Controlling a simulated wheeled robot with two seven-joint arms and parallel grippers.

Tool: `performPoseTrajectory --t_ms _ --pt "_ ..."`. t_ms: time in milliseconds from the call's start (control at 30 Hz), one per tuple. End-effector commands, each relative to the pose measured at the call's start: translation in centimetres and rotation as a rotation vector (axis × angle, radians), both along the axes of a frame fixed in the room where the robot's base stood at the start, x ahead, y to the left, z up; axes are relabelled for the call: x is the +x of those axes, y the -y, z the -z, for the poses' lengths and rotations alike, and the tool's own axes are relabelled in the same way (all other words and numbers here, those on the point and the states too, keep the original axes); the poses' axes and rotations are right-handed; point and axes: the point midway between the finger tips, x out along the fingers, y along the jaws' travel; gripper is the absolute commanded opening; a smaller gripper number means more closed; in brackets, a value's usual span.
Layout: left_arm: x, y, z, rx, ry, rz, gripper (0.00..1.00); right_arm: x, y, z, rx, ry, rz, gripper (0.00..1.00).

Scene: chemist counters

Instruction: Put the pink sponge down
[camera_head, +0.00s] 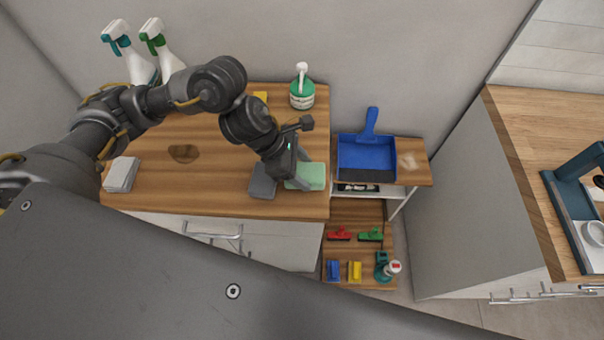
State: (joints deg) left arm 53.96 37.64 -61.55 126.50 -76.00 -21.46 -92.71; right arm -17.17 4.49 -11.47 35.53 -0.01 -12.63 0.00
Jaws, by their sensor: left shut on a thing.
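No pink sponge shows in the head view. A pale green sponge (314,176) is at the right front part of the wooden counter (215,190). My left gripper (301,181) reaches down to its left end and is shut on it, with the fingers partly covering that end. I cannot tell whether the sponge touches the counter. A dark grey sponge or block (262,184) lies just left of the gripper. My right gripper is not in view.
A green-and-white bottle (302,90) and a yellow item (261,97) stand behind. Grey cloths (121,174) lie at left, near a brown stain (184,153). A blue dustpan (367,152) is on the lower shelf at right. The counter's middle front is clear.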

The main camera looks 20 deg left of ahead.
Motion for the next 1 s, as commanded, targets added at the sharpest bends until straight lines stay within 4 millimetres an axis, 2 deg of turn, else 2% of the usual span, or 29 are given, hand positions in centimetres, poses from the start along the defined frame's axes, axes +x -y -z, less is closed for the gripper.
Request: performPoseTrajectory --t_ms 133,400,767,800,933,1000 --pt "0.3 -0.4 0.6 0.003 -0.002 -0.003 0.39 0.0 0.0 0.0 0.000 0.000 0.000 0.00" --pt "0.3 -0.4 3.6 0.001 -0.002 0.000 0.39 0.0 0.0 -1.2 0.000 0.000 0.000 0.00" --pt "0.4 -0.4 4.1 0.000 0.001 0.001 0.39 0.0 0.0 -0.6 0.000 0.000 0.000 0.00" --pt "0.4 -0.4 4.0 0.000 0.001 0.001 0.60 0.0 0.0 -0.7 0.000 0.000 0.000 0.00" --pt "0.4 -0.4 3.9 0.000 0.001 0.001 0.77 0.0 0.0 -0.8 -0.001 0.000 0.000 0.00" --pt "0.4 -0.4 3.9 0.000 0.001 0.001 0.79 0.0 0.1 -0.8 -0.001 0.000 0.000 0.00"
